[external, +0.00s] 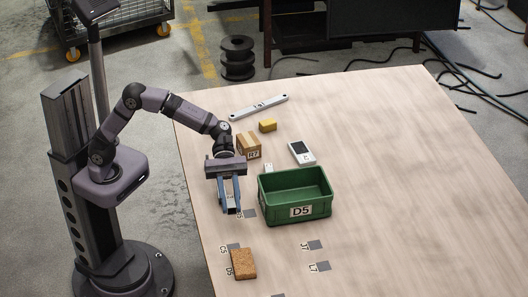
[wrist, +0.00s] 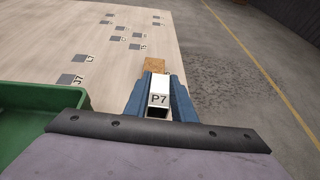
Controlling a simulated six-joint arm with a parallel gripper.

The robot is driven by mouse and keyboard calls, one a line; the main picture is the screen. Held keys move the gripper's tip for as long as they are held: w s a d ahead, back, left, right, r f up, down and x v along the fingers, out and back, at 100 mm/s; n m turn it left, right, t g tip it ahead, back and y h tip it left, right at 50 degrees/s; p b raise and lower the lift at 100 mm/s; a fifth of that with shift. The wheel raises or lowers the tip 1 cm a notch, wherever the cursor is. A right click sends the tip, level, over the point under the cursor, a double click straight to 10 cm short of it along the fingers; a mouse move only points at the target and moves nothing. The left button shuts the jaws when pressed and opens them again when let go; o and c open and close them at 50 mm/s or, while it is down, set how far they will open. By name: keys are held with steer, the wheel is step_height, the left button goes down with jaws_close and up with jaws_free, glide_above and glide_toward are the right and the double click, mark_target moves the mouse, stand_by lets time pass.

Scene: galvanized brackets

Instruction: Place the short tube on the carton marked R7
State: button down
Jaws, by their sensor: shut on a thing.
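A short square metal tube (wrist: 160,83), with a P7 label on it, is between the blue fingers of my gripper (wrist: 160,92) in the wrist view. In the external view my gripper (external: 230,200) points down, shut on the tube, left of the green bin. I cannot tell exactly how high the tube is above the table. The carton marked R7 (external: 254,155) stands on the table behind my gripper, and its left side is partly hidden by my arm. I see nothing on its visible top.
A green bin (external: 300,209) marked D5 stands right of my gripper. A brown block (external: 243,264) lies in front. A yellow block (external: 267,125), a metal bar (external: 259,107) and a white device (external: 301,152) lie behind. The table's right side is clear.

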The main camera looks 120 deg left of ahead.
steer(key=a+r+n+t+y+p, duration=0.25)
steer(key=a+p, duration=0.25)
steer(key=a, duration=0.8)
step_height(320, 180, up, 4)
steer(key=n+t+y+p, duration=0.1)
steer(key=n+y+p, duration=0.2)
steer(key=p, duration=0.6)
glide_above(249, 140)
steer(key=shift+a+f, duration=0.1)
steer(key=shift+f, duration=5.05)
steer(key=shift+f+b, duration=0.15)
steer(key=shift+b, duration=0.15)
